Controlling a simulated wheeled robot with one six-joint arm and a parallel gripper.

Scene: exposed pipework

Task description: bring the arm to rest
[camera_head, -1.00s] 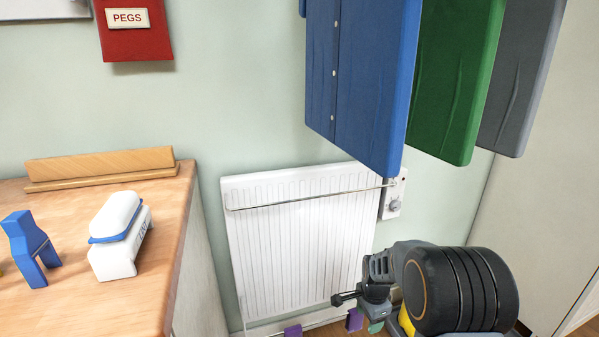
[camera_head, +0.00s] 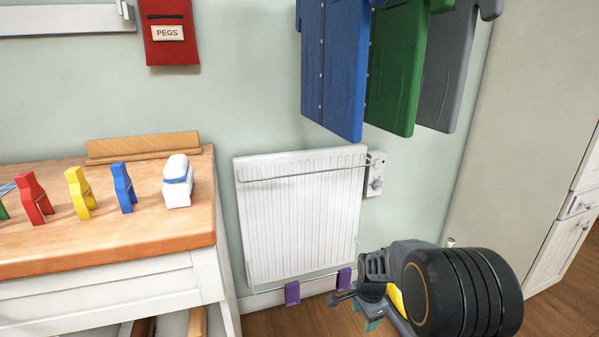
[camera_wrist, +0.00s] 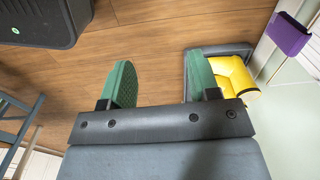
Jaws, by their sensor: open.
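My gripper shows in the wrist view (camera_wrist: 160,82), its two green-padded fingers apart with only wooden floor between them. In the head view my arm is folded low at the right, in front of the radiator's lower right corner. The gripper end (camera_head: 372,322) is partly cut off by the bottom edge there, with a bit of green showing. Nothing is held.
A white radiator (camera_head: 300,215) with purple brackets (camera_head: 292,292) stands behind the arm. Blue (camera_head: 335,70), green and grey garments hang above. A wooden-topped table (camera_head: 120,235) with several coloured pegs and a white-blue item stands left. A yellow object (camera_wrist: 234,80) lies beside the right finger.

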